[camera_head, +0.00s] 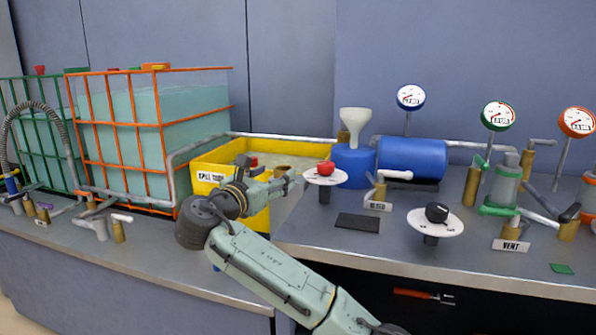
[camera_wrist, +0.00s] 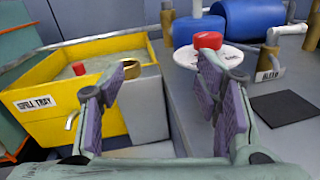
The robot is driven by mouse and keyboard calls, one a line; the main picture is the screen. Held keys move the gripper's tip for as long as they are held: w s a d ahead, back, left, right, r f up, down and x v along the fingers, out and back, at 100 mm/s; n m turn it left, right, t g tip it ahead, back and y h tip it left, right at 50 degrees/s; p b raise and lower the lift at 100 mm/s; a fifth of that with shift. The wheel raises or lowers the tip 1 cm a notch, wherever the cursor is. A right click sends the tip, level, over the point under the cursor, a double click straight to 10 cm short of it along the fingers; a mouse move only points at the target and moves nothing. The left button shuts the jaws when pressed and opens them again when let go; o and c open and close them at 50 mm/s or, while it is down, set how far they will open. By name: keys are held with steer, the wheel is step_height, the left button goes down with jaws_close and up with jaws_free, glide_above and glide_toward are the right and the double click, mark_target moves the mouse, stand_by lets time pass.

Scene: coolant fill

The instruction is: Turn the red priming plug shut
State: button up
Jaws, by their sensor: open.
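A red knob (camera_head: 326,168) sits on a round white dial plate (camera_head: 314,178) on a post, in front of the blue pump. In the wrist view the red knob (camera_wrist: 207,41) is beyond the right fingertip, with the white plate (camera_wrist: 232,57) under it. I cannot tell from any label which is the priming plug. My gripper (camera_head: 288,182) is open and empty, left of the dial in the head view; its spread fingers (camera_wrist: 168,66) hold nothing.
The yellow spill tray (camera_head: 208,174) stands behind my gripper. A blue pump (camera_head: 412,156) with a white funnel (camera_head: 355,121), a black-knob dial (camera_head: 436,222), a bleed tap (camera_head: 380,188) and vent pipes stand to the right. A dark mat (camera_head: 358,221) lies flat on the bench.

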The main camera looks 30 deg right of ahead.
mark_target(321, 168)
steer(key=d+g, duration=0.1)
steer(key=d, duration=0.4)
steer(key=d+g+h+p, duration=0.1)
steer(key=d, duration=0.9)
steer(key=shift+w+d+f+g, duration=0.25)
steer(key=shift+f+g, duration=0.05)
steer(key=shift+g, duration=0.1)
steer(key=c, duration=1.2)
